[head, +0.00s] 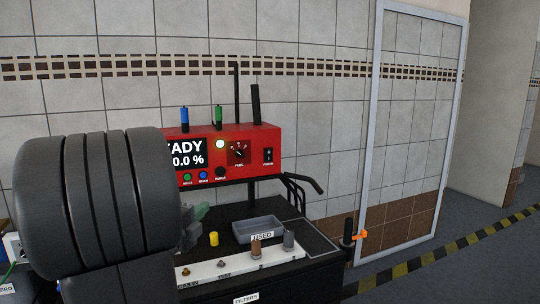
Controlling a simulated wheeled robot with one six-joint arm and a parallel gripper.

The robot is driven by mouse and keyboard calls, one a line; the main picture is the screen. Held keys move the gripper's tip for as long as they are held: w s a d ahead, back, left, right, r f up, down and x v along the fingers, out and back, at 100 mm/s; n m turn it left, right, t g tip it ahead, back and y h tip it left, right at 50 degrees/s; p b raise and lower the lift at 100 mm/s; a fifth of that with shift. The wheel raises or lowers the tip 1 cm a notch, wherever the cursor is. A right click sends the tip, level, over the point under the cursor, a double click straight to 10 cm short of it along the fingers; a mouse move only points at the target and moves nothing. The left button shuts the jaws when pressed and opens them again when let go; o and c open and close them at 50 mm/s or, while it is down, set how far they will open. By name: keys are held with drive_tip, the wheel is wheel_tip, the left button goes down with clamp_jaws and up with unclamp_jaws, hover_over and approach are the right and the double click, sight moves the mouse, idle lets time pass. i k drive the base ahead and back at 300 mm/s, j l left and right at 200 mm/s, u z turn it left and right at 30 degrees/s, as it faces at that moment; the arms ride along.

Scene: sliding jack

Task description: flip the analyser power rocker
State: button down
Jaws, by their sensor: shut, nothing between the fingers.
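The red analyser (231,136) stands at the back of the black cart top, partly covered on its left by my arm. Its small black power rocker (268,155) is on the right end of the front face, above a small label. Which way the rocker is tipped is too small to tell. The screen (187,154) is lit and its visible text ends in "EADY" and "0.0 %".
A grey "USED" tray (258,229), a yellow cylinder (214,239) and a white strip (222,270) with small fittings lie on the cart top. Black bent bars (304,184) project right of the analyser. A black post with an orange clip (361,235) stands at the cart's right.

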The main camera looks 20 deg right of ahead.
sight(268, 152)
drive_tip(key=i+l, duration=0.5)
drive_tip(key=l, duration=0.15)
drive_tip(key=i+l, duration=0.45)
drive_tip(key=l, duration=0.15)
drive_tip(key=l+z, duration=0.05)
